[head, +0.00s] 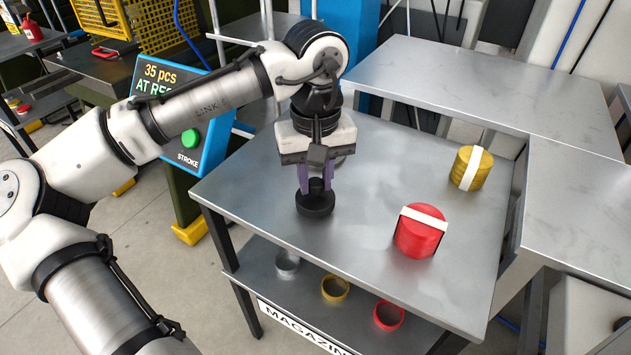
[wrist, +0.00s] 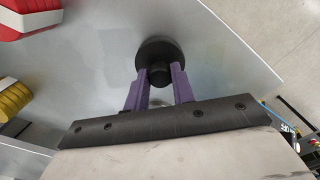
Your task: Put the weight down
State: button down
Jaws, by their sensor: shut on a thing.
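The weight (head: 316,205) is a black disc with a narrower knob on top. It is upright at the left part of the grey metal table (head: 365,245), on or just above its surface; I cannot tell which. My gripper (head: 316,184) points down with its purple fingers shut on the weight's knob. In the wrist view the weight's disc (wrist: 160,46) shows beyond the fingertips (wrist: 160,80), with bare table around it.
A red strapped stack (head: 420,238) and a yellow strapped stack (head: 470,167) stand on the table to the right. A lower shelf (head: 295,295) holds grey, yellow and red rings. A press panel (head: 185,120) stands at left. The table between weight and red stack is clear.

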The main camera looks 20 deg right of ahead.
aim_at(316, 181)
jog(key=shift+f, duration=0.5)
jog(key=shift+f, duration=0.15)
jog(key=c, duration=1.2)
grip_release()
notch_tip(316, 181, up, 12)
jog(key=shift+r+p, duration=0.15)
jog(key=shift+p, duration=0.45)
